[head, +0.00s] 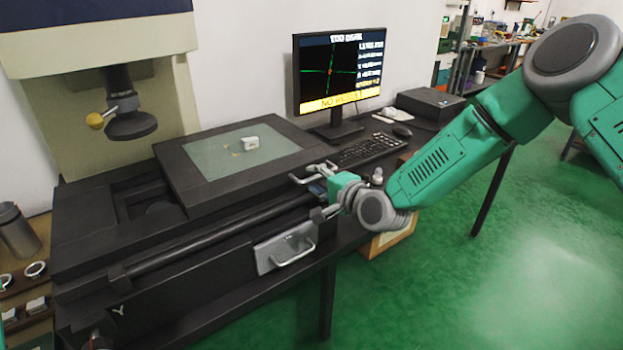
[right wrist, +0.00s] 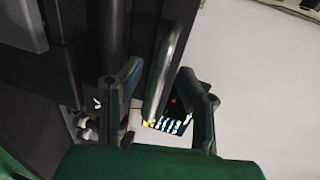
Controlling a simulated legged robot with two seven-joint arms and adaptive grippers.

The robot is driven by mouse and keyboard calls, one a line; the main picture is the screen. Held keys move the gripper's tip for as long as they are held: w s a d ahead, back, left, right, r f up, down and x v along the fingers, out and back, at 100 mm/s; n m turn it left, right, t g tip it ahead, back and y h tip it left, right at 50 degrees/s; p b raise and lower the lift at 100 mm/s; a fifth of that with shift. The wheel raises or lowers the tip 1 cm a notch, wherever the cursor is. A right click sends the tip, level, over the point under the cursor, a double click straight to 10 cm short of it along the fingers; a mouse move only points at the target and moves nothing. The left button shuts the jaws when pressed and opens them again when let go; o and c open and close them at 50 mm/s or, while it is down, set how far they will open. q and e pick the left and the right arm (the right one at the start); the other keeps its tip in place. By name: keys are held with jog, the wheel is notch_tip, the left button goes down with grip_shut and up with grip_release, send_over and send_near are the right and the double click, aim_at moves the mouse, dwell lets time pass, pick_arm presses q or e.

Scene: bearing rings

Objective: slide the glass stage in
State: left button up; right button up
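The glass stage (head: 215,160) is a pale green pane in a dark frame (head: 225,187) on the measuring machine. A light grey bar handle (head: 303,179) shows at the frame's front right corner. My right gripper (head: 327,187) is at this handle, partly hidden by its own wrist. In the right wrist view, a grey bar (right wrist: 166,75) stands between the two spread fingers (right wrist: 160,85), with gaps visible; contact cannot be told. My left gripper is not in view.
The machine's column and lens (head: 131,122) stand left of the stage. A monitor (head: 340,70), keyboard (head: 365,150) and mouse (head: 402,131) are behind it. A grey plate with a handle (head: 287,250) is on the machine's front. Green floor is free at right.

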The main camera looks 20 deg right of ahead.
jog(key=shift+w+f, duration=0.15)
jog(key=shift+w, duration=0.3)
jog(key=shift+w+d+f, duration=0.1)
jog(key=shift+w+d, duration=0.2)
jog(key=shift+a, duration=0.3)
grip_shut()
jog(key=shift+a, duration=0.1)
jog(key=shift+s, duration=0.1)
